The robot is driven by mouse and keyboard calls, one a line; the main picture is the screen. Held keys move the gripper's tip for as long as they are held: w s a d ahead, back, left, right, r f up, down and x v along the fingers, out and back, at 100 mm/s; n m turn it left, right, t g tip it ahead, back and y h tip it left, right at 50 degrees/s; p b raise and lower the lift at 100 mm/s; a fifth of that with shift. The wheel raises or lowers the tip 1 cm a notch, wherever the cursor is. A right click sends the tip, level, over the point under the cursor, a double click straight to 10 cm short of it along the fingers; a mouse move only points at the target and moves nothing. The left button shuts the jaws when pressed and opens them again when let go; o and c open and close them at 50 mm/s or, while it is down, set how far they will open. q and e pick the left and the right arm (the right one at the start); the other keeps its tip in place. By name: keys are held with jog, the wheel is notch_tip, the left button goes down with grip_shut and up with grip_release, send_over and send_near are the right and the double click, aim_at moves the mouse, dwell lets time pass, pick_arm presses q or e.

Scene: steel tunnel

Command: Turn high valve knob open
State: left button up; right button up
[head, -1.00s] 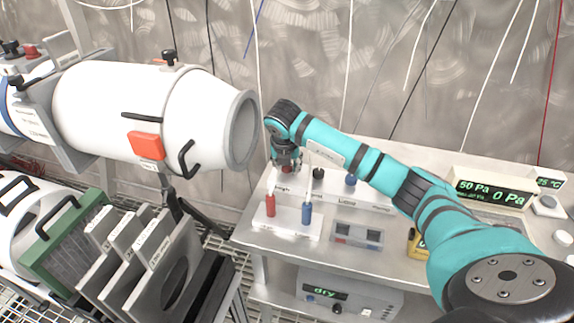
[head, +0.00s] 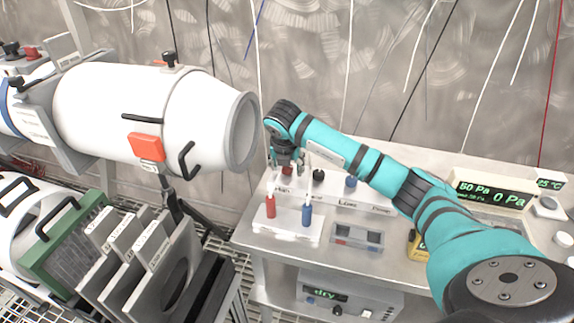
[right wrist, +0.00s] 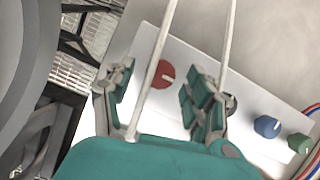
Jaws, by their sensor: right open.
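The red knob (right wrist: 165,73) with a white pointer line sits on the white valve panel (right wrist: 146,43). In the head view its red (head: 287,170) shows only partly beneath the gripper, by a blurred label that seems to read "High". My right gripper (right wrist: 160,95) is open above the panel, with one finger to each side of the red knob in the wrist view. The fingers do not appear to grip the knob; contact cannot be told. In the head view the right gripper (head: 287,160) points down at the panel's left end. My left gripper is not in view.
A black knob (head: 318,175), a blue knob (head: 351,182) and a green knob (right wrist: 300,143) follow along the panel. Red (head: 270,206) and blue (head: 307,214) handled tools stand in front. A white chamber (head: 150,112) is close on the left. White cables hang near the gripper.

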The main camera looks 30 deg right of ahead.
jog(key=v, duration=1.1)
jog(key=shift+s+r, duration=0.15)
jog(key=shift+r, duration=0.2)
jog(key=shift+a, duration=0.1)
